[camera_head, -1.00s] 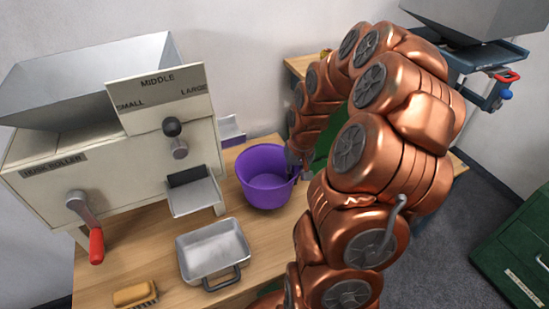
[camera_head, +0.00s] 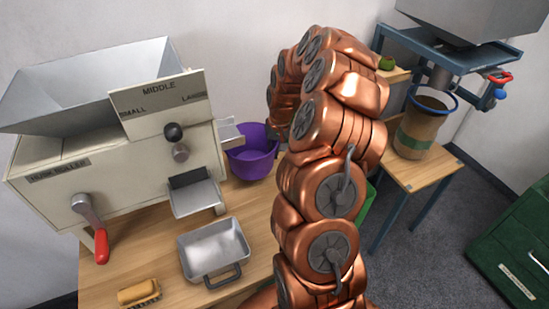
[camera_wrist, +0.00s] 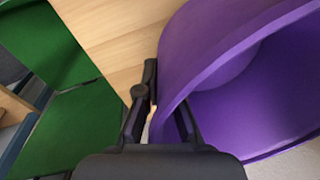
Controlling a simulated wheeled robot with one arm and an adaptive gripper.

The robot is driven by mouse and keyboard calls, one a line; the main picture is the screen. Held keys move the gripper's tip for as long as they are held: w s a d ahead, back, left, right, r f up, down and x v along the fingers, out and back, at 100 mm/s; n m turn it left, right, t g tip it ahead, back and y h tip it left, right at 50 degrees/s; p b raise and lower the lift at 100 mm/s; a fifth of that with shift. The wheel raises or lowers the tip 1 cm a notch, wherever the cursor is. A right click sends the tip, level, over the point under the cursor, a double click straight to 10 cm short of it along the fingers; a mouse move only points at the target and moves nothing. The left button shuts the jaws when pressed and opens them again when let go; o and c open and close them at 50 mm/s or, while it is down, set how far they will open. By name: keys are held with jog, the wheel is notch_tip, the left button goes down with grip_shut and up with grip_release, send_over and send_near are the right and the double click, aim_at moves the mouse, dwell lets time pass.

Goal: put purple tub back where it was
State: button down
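The purple tub (camera_head: 253,165) is upright at the back of the wooden bench, beside the right side of the husk roller machine (camera_head: 118,150) and close to its side chute (camera_head: 228,134). In the wrist view the tub (camera_wrist: 222,55) fills the right side. My gripper (camera_wrist: 160,100) has one finger outside and one inside the tub's wall, closed on its rim. In the head view my arm hides the gripper and the tub's right edge. I cannot tell whether the tub's base touches the bench.
A metal tray (camera_head: 213,250) stands in front of the machine, with a yellow brush (camera_head: 138,292) to its left. The machine's red-handled crank (camera_head: 101,245) sticks out in front. At right, a sack (camera_head: 417,130) stands on a small table below a hopper. A green cabinet (camera_head: 515,245) stands far right.

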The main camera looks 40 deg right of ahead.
jog(key=shift+s+f+p, duration=0.1)
jog(key=shift+f+p, duration=0.4)
jog(key=shift+f, duration=1.2)
jog(key=shift+f, duration=0.2)
jog(key=c, duration=1.3)
grip_release()
jog(key=shift+r, duration=0.1)
jog(key=r, duration=0.4)
jog(key=r+b, duration=0.1)
jog(key=r, duration=0.3)
jog(key=s+d+r+b, duration=0.1)
jog(key=r, duration=0.3)
jog(key=shift+r, duration=0.1)
